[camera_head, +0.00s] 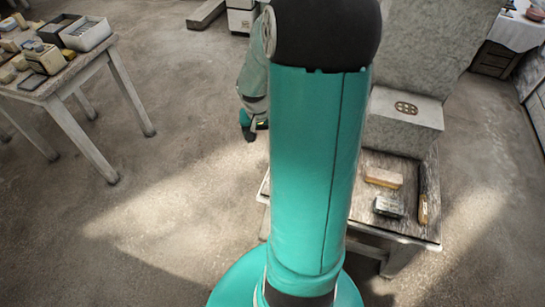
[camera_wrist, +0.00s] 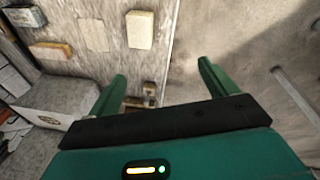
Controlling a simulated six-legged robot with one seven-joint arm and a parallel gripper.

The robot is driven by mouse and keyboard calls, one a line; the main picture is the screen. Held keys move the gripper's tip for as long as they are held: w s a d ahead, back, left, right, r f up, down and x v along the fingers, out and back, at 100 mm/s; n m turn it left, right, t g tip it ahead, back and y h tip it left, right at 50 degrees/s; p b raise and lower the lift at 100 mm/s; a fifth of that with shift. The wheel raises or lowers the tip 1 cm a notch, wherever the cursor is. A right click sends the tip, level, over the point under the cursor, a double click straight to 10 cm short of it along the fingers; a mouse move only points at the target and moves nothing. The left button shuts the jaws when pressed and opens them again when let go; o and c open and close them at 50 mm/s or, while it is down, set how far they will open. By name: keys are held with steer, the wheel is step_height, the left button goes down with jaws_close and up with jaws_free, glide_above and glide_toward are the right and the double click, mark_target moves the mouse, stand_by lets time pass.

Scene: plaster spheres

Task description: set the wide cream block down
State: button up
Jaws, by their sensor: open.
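In the wrist view, a cream block (camera_wrist: 139,29), seemingly the wide one, lies on the worn grey worktop (camera_wrist: 160,62) near its edge. A flatter pale piece (camera_wrist: 94,35) lies to its left. My gripper (camera_wrist: 162,72) is open, its two green fingers apart with nothing between them. The cream block appears beyond the fingertips, apart from them. In the head view my arm hides the left part of the worktop, the cream block and the fingers; only part of my wrist shows left of the arm.
A tan block (camera_head: 383,177), a dark block (camera_head: 388,207) and an orange-brown block (camera_head: 422,210) lie on the worktop. A grey box with a round holed plate (camera_head: 405,107) stands behind them. A cluttered table (camera_head: 110,55) stands at left. Open floor lies between.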

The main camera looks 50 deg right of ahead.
steer(key=s+d+f+m, duration=0.1)
steer(key=d+f, duration=0.1)
steer(key=f, duration=0.4)
steer(key=s+d+f+m+y, duration=0.1)
steer(key=s+d+f, duration=0.1)
steer(key=f, duration=0.5)
steer(key=s+d+f+m+y, duration=0.1)
steer(key=s+d+f, duration=0.1)
steer(key=f, duration=0.4)
steer(key=shift+s+d+f+m, duration=0.15)
steer(key=shift+d+f+m, duration=0.25)
steer(key=shift+d, duration=0.35)
steer(key=shift+a+f, duration=0.1)
steer(key=shift+f, duration=3)
steer(key=shift+c, duration=0.5)
steer(key=c, duration=1.4)
steer(key=shift+w+r, duration=0.1)
steer(key=shift+w, duration=0.1)
steer(key=shift+c, duration=1)
steer(key=shift+r, duration=0.1)
